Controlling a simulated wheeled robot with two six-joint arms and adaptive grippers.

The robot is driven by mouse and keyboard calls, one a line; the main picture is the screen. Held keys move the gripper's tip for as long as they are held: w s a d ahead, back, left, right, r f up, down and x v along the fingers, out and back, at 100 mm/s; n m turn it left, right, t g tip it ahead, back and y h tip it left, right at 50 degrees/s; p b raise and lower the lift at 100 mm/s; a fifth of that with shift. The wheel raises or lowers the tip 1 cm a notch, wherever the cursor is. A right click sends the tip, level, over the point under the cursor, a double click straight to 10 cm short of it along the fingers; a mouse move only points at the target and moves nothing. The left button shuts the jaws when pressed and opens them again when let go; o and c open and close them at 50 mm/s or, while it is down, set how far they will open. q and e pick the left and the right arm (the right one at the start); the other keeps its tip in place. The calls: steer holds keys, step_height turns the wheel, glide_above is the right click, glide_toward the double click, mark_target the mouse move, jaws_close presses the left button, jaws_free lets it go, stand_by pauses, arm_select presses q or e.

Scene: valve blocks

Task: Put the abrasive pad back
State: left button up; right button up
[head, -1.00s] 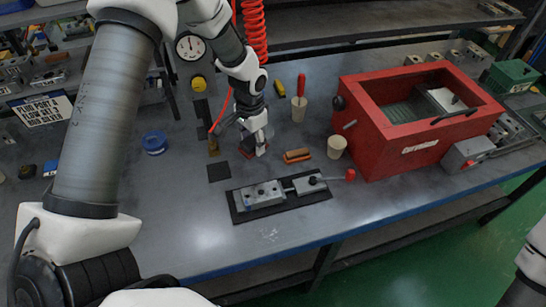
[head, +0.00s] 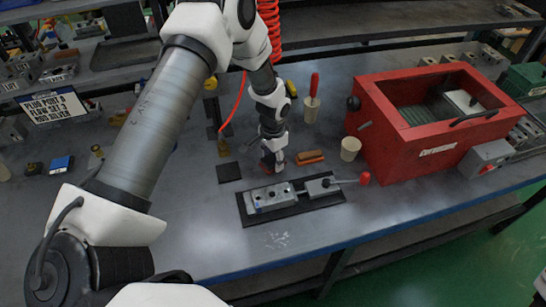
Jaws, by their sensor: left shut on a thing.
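My left gripper (head: 272,163) points down over the bench, just behind the valve block fixture. It is shut on a small dark red piece that I take to be the abrasive pad (head: 266,168); the fingers hide most of it. I cannot tell whether the pad touches the bench. A flat dark square (head: 228,172) lies on the bench to the left of the gripper. The grey valve block (head: 268,197) sits on a black plate in front of the gripper. My right gripper is out of view.
A clamp with a red-knobbed lever (head: 325,186) stands right of the block. A brown brush (head: 310,157), a beige cup (head: 350,148) and a red-handled tool in a holder (head: 312,103) are near. A big red box (head: 425,130) fills the right. The bench front left is clear.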

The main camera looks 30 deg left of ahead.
mark_target(272, 157)
arm_select(q)
steer(key=shift+a+f, duration=0.15)
steer(key=shift+f, duration=0.05)
steer(key=o, duration=1.1)
steer(key=shift+r, duration=0.1)
steer(key=shift+r, duration=0.25)
step_height(272, 157, up, 12)
steer(key=b, duration=0.2)
steer(key=shift+f, duration=0.15)
